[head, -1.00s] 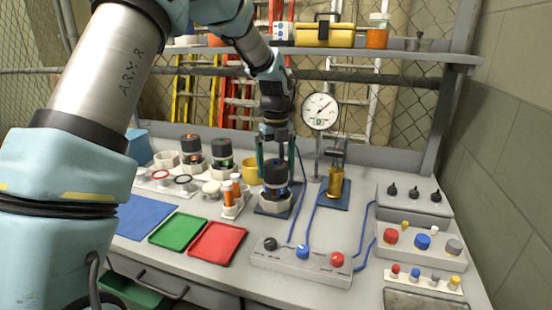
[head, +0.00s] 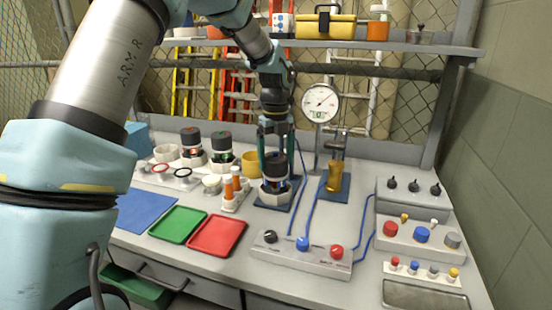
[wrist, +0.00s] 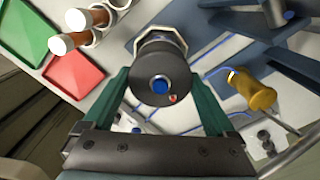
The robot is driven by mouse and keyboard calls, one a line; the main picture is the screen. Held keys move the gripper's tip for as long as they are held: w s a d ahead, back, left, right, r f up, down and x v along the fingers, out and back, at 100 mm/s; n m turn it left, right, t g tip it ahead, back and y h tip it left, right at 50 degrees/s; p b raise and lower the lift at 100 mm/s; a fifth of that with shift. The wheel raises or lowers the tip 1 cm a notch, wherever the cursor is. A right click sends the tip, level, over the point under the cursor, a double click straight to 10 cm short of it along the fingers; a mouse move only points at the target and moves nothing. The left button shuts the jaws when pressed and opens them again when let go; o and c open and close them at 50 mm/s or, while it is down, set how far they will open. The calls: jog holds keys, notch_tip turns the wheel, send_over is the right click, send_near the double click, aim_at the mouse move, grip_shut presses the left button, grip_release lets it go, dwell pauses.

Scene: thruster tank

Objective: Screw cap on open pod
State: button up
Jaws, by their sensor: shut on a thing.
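A pod with a black cap (head: 275,167) stands upright in a white hexagonal holder (head: 274,196) on a blue pad. My gripper (head: 276,158) comes down from above. Its two teal fingers are shut on the cap, one on each side. In the wrist view, the round black cap (wrist: 160,75) shows from above, with a blue centre and a small red mark. It lies between the fingers of my gripper (wrist: 165,92). Whether the cap is seated fully on the pod cannot be told. The pod's body is mostly hidden by the cap and holder.
Two other capped pods (head: 191,143) stand at the back left. A knob panel (head: 301,256) lies in front.

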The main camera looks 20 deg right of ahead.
jog(key=c, duration=0.3)
jog(key=shift+r+m+p, duration=0.1)
jog(key=shift+m+p, duration=0.75)
jog(key=shift+m, duration=0.25)
jog(key=shift+m+p, duration=1.6)
jog(key=shift+m, duration=0.4)
jog(key=shift+d+m+p, duration=0.1)
jog(key=shift+m+p, duration=2.5)
jog(key=shift+m, duration=0.2)
jog(key=m, duration=0.3)
jog(key=shift+s+f, duration=0.15)
jog(key=shift+f, duration=0.15)
jog(key=shift+m, duration=0.6)
jog(key=shift+s+f+m, duration=0.15)
jog(key=shift+s+m, duration=0.05)
jog(key=shift+m, duration=0.2)
jog(key=shift+w+r, duration=0.2)
